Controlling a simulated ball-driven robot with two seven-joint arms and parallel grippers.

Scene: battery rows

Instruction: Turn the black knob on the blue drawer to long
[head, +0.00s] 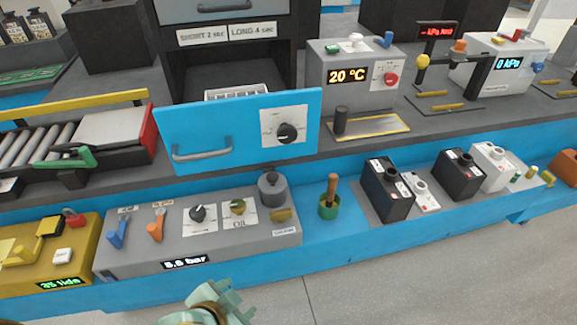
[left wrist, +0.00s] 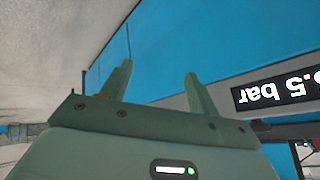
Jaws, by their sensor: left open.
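The blue drawer (head: 205,118) stands out from a dark cabinet in the head view, with a grey handle (head: 203,153) on its left side. The black knob (head: 287,133) sits on a white dial plate on the right side of the drawer front. The marks on the plate are too small to read. My left gripper (head: 232,297) is low in the head view, well below and in front of the drawer. In the left wrist view its two pale green fingers (left wrist: 158,85) are apart with nothing between them. My right gripper is not in view.
A sign above the drawer (head: 229,34) reads SHORT 2 sec and LONG 4 sec. A grey panel (head: 140,258) with levers, two more knobs and a 5.5 bar display lies between my gripper and the drawer. A grey canister (head: 272,188) stands below the drawer.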

